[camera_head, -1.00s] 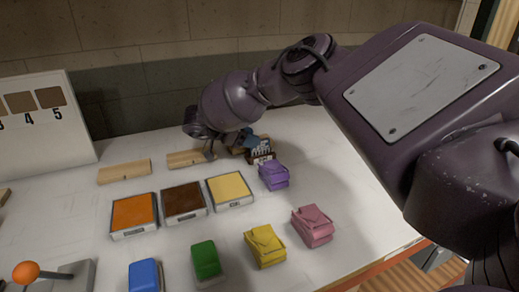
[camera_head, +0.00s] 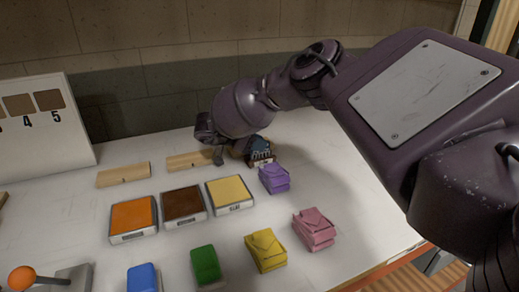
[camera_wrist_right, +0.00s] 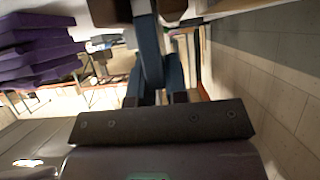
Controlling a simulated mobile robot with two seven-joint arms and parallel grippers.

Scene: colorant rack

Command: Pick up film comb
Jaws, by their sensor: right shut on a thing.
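The film comb (camera_head: 259,146) is a small dark blue piece with pale teeth or marks, at the back of the white table behind the purple block. It is partly hidden and small in the head view. My right gripper (camera_head: 222,154) reaches down just left of it. In the right wrist view a blue piece (camera_wrist_right: 150,52) runs up from between the fingers of my right gripper (camera_wrist_right: 163,97), which is shut on it. I cannot tell whether the comb is clear of the table. My left gripper is not in view.
Two wooden bars (camera_head: 123,174) lie left of the gripper. In front are orange (camera_head: 133,215), brown (camera_head: 184,203) and pale yellow (camera_head: 230,193) trays. Purple (camera_head: 274,178), pink (camera_head: 313,228), yellow, green and blue blocks stand nearer. A numbered board (camera_head: 40,130) is at left.

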